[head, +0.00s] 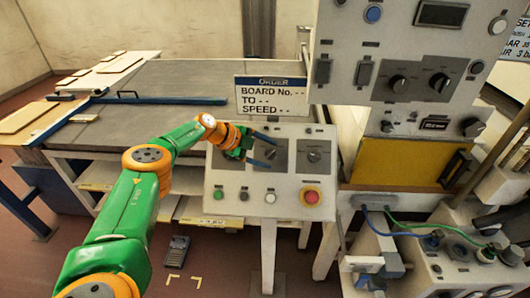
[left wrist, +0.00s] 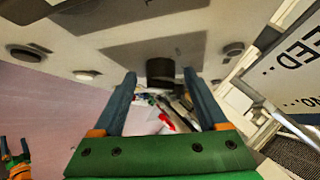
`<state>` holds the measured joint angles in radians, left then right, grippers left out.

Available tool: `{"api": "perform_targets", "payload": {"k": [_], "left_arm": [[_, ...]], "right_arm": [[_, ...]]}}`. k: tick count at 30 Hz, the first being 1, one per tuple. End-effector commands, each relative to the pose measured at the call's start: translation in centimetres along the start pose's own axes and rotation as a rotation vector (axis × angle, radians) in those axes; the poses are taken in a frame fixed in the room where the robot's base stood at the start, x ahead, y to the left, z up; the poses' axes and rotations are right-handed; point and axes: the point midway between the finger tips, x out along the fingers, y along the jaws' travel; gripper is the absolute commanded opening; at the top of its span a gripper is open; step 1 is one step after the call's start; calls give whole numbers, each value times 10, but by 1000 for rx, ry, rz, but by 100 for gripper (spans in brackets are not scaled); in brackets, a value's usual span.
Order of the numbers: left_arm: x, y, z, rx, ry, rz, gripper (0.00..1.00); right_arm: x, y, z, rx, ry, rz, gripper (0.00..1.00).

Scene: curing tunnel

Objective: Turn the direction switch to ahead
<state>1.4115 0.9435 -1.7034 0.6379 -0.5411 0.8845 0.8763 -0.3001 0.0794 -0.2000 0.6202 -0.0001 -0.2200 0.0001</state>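The sloped control panel (head: 340,181) carries rotary switches on dark plates. One switch knob (head: 270,153) is at my left gripper (head: 273,153); another switch (head: 314,156) is to its right. I cannot read which is the direction switch. The left gripper's blue fingers are apart. In the left wrist view a dark knob (left wrist: 160,72) shows between the fingertips (left wrist: 160,76), with no visible grip on it. Its pointer direction cannot be made out. My right gripper (left wrist: 14,148) shows at the lower left of the left wrist view, its blue fingers apart and nothing between them.
Below the switches are a green button (head: 218,195), a black one, a white one (head: 270,197) and a red stop button (head: 311,197). An order sign (head: 271,95) stands behind the panel. A taller cabinet (head: 345,52) with knobs is at the right.

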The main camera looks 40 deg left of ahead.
Motion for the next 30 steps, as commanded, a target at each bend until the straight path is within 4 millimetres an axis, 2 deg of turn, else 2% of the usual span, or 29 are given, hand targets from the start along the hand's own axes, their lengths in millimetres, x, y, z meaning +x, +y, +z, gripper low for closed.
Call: {"api": "perform_targets", "payload": {"k": [5,8,15,18,30], "left_arm": [[-1,-1,0,-1,-1,-3,76],[-8,-1,1,0,-1,-4,76],[-54,-2,0,0,-1,-4,76],[-66,-1,0,0,-1,-2,76],[-69,-1,0,0,-1,0,76]], "right_arm": [[0,0,0,0,0,0,100],[2,0,0,0,0,0,100],[4,0,0,0,0,0,100],[5,0,0,0,0,0,100],[5,0,0,0,0,0,100]]}}
